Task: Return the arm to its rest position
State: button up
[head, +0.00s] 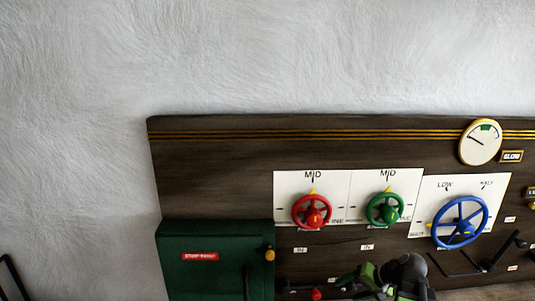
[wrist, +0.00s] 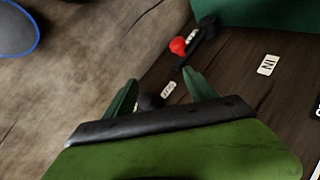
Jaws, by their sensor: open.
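In the head view my arm shows at the bottom, green and black, with the gripper end (head: 350,279) pointing left in front of the lower part of the dark wooden panel (head: 225,165). In the wrist view a dark lever with a red knob (wrist: 178,46) lies beyond the fingers. A black knob (wrist: 150,102) shows between the finger bases, partly hidden by my gripper. I cannot tell how far the fingers are from the panel.
The panel carries a red handwheel (head: 312,211), a green handwheel (head: 385,209), a blue handwheel (head: 460,222) and a round gauge (head: 480,142). A dark green box (head: 215,265) stands at lower left. The white wall (head: 250,60) above is bare.

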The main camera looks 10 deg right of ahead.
jog(key=s+a+f+n+g+h, duration=0.2)
jog(key=a+n+g, duration=0.1)
jog(key=a, duration=0.5)
jog(key=s+a+f+n+g+h, duration=0.2)
jog(key=s+a+f+n+h, duration=0.1)
jog(key=a, duration=0.6)
jog(key=shift+s+f+g+h, duration=0.25)
jog(key=shift+s+g+h, duration=0.05)
jog(key=shift+g, duration=0.1)
jog(key=shift+c, duration=0.4)
